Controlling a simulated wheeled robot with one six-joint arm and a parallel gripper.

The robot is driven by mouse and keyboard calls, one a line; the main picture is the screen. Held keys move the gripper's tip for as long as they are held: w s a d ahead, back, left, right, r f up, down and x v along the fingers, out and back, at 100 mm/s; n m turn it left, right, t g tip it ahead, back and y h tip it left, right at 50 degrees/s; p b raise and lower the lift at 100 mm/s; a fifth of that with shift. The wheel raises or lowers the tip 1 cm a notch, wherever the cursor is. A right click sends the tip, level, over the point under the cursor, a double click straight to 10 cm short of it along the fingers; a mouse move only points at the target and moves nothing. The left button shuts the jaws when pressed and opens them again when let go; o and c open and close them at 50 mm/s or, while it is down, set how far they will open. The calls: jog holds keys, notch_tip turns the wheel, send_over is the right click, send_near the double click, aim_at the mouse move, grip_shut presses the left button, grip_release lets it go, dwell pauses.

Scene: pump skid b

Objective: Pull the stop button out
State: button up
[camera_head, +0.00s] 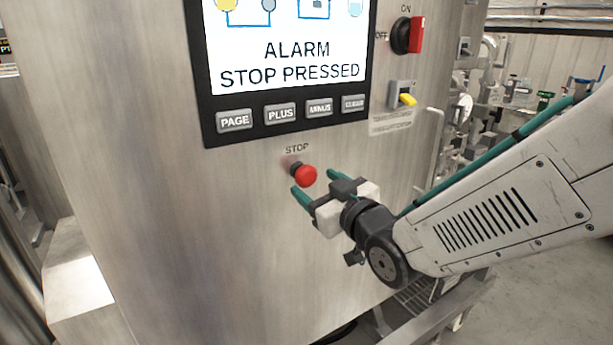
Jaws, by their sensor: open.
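The red stop button (306,176) sticks out of the brushed metal cabinet front, below the STOP label (297,149). It has a round red head on a dark stem. My gripper (314,183) is open, with its two green-tipped fingers pointing at the cabinet. One finger lies just left of and below the button head, the other to its right. The button head shows between the fingertips. I cannot tell whether the fingers touch it. The screen (290,50) above reads ALARM STOP PRESSED.
Below the screen is a row of grey keys, including PAGE (235,121) and PLUS (281,114). A red rotary switch (416,35) and a yellow-lever switch (406,99) sit at upper right. A vertical handle (431,150) stands at the right. The cabinet front below the button is bare.

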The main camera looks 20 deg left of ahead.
jog(key=v, duration=0.7)
dwell(0.4)
jog(key=s+d+f+m+g+h, duration=0.2)
jog(key=d+f+m+g+h, duration=0.25)
jog(key=d+f+h, duration=0.6)
jog(key=s+d+r+m+g+h, duration=0.1)
jog(key=s+d+r+m+g, duration=0.1)
jog(key=s+d, duration=0.6)
jog(key=s+d+r+m+g+h, duration=0.2)
jog(key=s+d+r+m, duration=0.3)
jog(key=d, duration=1.3)
jog(key=s+g, duration=0.1)
jog(key=s, duration=0.3)
jog(key=shift+s+r+m+g, duration=0.25)
jog(key=shift+r+m+g, duration=0.05)
jog(key=shift+m+g, duration=0.05)
